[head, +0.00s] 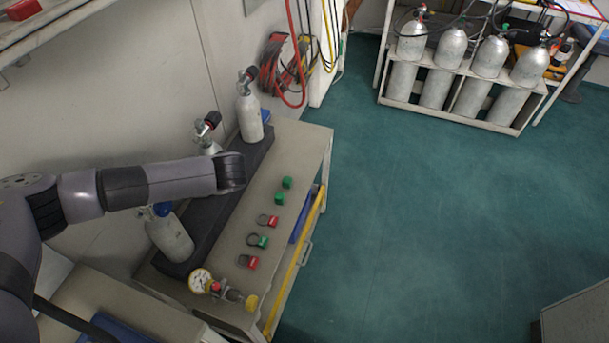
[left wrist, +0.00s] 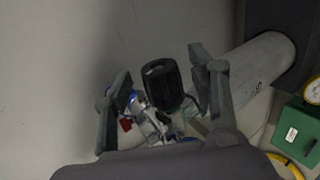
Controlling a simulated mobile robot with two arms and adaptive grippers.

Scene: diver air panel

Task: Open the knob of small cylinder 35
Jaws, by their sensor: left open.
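In the left wrist view, the fingers of my left gripper (left wrist: 161,68) are apart, one on each side of a black ribbed knob (left wrist: 163,84). I cannot tell whether they touch it. A metal valve (left wrist: 158,128) shows below the knob. A pale grey cylinder (left wrist: 258,68) lies to the right, behind the right finger; its mark is too small to read. In the head view, my left arm reaches over the dark rack and its fingers are not distinguishable. Small cylinders stand at the back (head: 250,116), partly behind my arm (head: 207,147), and in front (head: 170,238). I cannot tell which is 35.
The cabinet top (head: 285,153) holds green and red caps or rings in a row, and a gauge fitting (head: 201,281) at its front end. A yellow rail (head: 294,272) runs along its right edge. Several large cylinders stand in a white rack (head: 452,115). The green floor is clear.

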